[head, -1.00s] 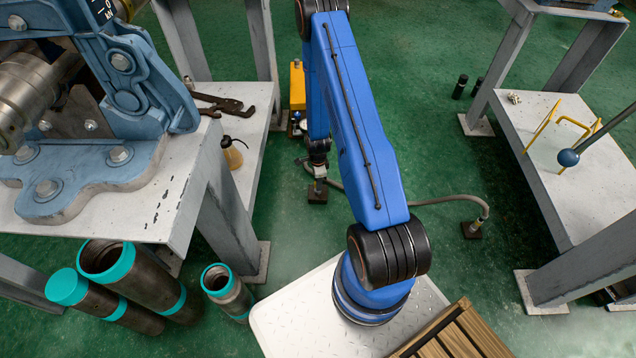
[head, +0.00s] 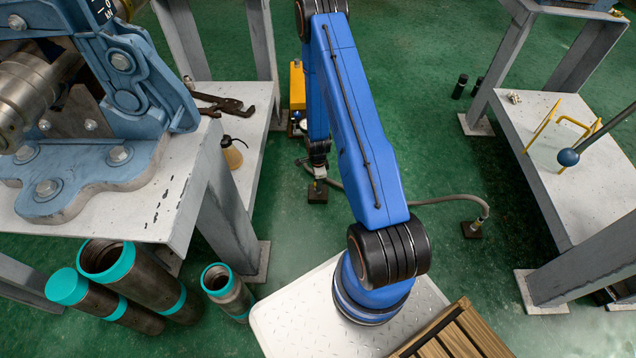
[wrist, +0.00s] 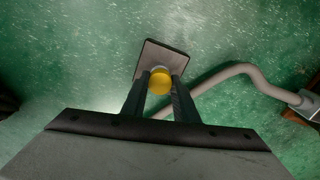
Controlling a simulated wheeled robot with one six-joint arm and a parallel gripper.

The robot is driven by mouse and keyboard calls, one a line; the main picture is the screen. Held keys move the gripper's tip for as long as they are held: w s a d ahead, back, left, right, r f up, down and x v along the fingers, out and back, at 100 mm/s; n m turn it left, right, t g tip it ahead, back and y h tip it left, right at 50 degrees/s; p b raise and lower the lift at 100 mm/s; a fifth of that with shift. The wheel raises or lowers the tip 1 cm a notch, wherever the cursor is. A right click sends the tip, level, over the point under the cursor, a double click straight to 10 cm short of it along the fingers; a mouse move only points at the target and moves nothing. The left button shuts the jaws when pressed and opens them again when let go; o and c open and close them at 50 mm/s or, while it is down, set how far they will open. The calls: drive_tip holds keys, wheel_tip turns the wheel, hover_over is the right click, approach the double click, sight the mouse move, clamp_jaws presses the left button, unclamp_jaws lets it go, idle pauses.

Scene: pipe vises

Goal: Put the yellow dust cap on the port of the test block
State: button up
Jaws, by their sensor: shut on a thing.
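The yellow dust cap (wrist: 160,82) shows in the wrist view as a round yellow top between the fingertips of my gripper (wrist: 158,88). My gripper is shut on it. A dark square plate (wrist: 165,57), which looks like the test block, lies just beyond and below the cap. In the head view my gripper (head: 319,170) points down right above the small dark block (head: 317,192) on the green floor. The port is hidden behind the cap and fingers. I cannot tell whether the cap touches it.
A grey hose (head: 448,199) curves over the floor from beside the block to another small dark block (head: 472,231) on the right. A yellow and grey unit (head: 297,88) stands behind. Workbenches stand left and right, with teal-ended pipes (head: 135,272) at the lower left.

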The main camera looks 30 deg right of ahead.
drive_tip(key=shift+f, duration=0.9)
drive_tip(key=o, duration=1.1)
wheel_tip(320, 180, up, 17)
drive_tip(key=shift+r, duration=0.15)
idle(0.5)
drive_tip(key=s+a+r+n+t, duration=0.1)
drive_tip(key=s+a+r+n, duration=0.15)
drive_tip(key=r, duration=0.85)
drive_tip(key=s+a+r+n, duration=0.1)
drive_tip(key=a+r+n, duration=0.25)
drive_tip(key=r, duration=0.65)
drive_tip(key=s+a+r+n+t, duration=0.15)
drive_tip(key=r+n, duration=0.25)
drive_tip(key=r, duration=0.7)
drive_tip(key=s+a+r+n, duration=0.2)
drive_tip(key=s+r+n, duration=0.2)
drive_tip(key=s+r, duration=0.2)
drive_tip(key=s+a+r+n+t, duration=0.1)
drive_tip(key=s+a+r+n, duration=0.2)
drive_tip(key=s, duration=0.7)
drive_tip(key=s+a+r+n+t, duration=0.1)
drive_tip(key=s+a+r+n, duration=0.2)
drive_tip(key=s+r+n, duration=0.2)
drive_tip(key=s+r, duration=0.3)
drive_tip(key=s, duration=0.1)
drive_tip(key=shift+a+r, duration=0.15)
drive_tip(key=shift+r, duration=0.15)
